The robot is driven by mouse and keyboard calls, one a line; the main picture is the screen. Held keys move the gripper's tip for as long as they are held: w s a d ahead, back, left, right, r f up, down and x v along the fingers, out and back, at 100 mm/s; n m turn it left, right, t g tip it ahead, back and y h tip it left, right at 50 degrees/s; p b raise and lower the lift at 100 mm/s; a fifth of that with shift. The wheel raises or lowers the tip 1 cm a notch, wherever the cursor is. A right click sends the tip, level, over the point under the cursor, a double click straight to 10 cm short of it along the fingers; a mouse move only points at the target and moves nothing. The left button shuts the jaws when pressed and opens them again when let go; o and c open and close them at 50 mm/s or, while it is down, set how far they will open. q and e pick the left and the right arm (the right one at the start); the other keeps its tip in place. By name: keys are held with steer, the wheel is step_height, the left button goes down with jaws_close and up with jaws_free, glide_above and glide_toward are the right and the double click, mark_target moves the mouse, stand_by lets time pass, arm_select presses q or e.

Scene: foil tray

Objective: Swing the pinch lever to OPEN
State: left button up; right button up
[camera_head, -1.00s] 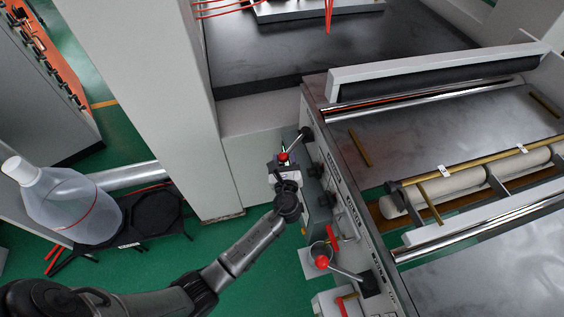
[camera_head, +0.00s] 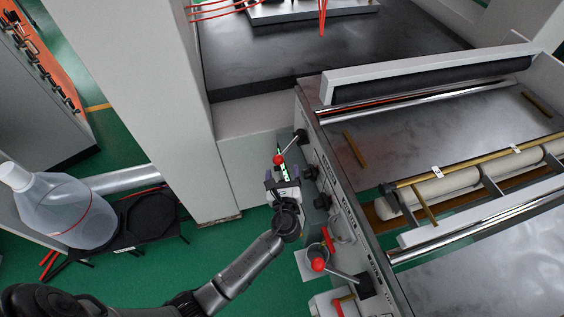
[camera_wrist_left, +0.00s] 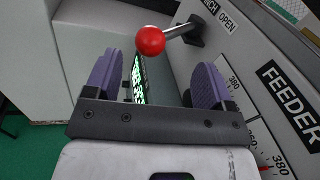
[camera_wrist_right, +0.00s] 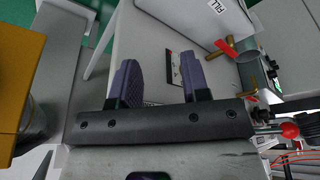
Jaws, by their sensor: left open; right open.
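The pinch lever is a metal rod with a red ball knob (camera_head: 278,159) on the side of the press. In the left wrist view the knob (camera_wrist_left: 150,41) lies beyond my fingertips, and its rod runs right to a dark pivot beside a label reading OPEN. My left gripper (camera_head: 283,180) is open just below the knob in the head view. Its purple fingers (camera_wrist_left: 155,80) stand apart with no lever between them. My right gripper (camera_wrist_right: 160,78) is open and empty in its wrist view and does not show in the head view.
A second red-knobbed lever (camera_head: 318,265) sits lower on the press side. A bright green display (camera_wrist_left: 138,80) shows between my left fingers. A clear bottle (camera_head: 68,210) stands at the left. An orange-yellow block (camera_wrist_right: 20,75) is left of my right gripper.

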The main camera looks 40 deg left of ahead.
arm_select(q)
steer(key=v, duration=0.8)
